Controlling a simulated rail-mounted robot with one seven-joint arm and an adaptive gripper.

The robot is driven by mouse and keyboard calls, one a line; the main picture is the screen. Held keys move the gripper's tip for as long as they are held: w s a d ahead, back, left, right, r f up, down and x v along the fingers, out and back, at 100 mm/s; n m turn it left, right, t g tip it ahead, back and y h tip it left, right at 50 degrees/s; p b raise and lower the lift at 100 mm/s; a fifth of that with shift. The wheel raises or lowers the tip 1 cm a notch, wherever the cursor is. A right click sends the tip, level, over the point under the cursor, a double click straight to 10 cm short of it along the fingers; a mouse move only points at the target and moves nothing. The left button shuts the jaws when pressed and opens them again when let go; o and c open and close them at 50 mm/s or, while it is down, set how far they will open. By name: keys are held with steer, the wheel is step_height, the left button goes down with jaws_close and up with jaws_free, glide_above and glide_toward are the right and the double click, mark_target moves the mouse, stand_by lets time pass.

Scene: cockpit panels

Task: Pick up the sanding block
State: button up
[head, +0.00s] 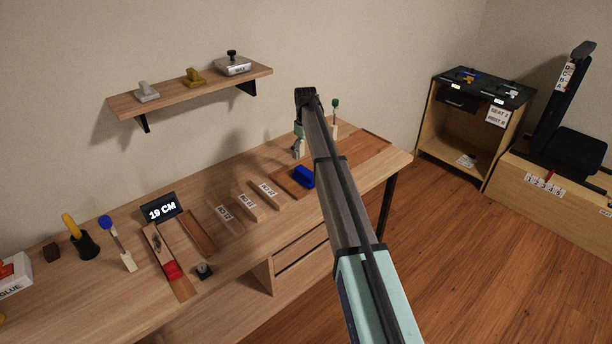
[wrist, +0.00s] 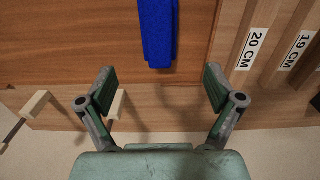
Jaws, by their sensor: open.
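A blue block (head: 304,176), which looks like the sanding block, lies on a dark wooden board (head: 288,186) on the workbench. In the wrist view the blue block (wrist: 158,35) is at the top centre, partly cut off by the frame edge. My gripper (wrist: 160,78) is open and empty, its two fingers spread wide. The block lies beyond the fingertips, roughly in line with the gap between them. In the head view my arm hides part of the bench beside the block.
Wooden strips labelled 20 CM (wrist: 252,48) and 19 CM (wrist: 298,50) lie right of the board in the wrist view. A wall shelf (head: 190,92) hangs above.

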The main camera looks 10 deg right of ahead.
mark_target(306, 172)
step_height(306, 172, down, 6)
steer(key=shift+f+p, duration=0.1)
steer(key=shift+p, duration=0.65)
steer(key=shift+d+f+p, duration=0.15)
steer(key=shift+f+p, duration=1.15)
steer(key=shift+f, duration=1.25)
steer(key=c, duration=1.3)
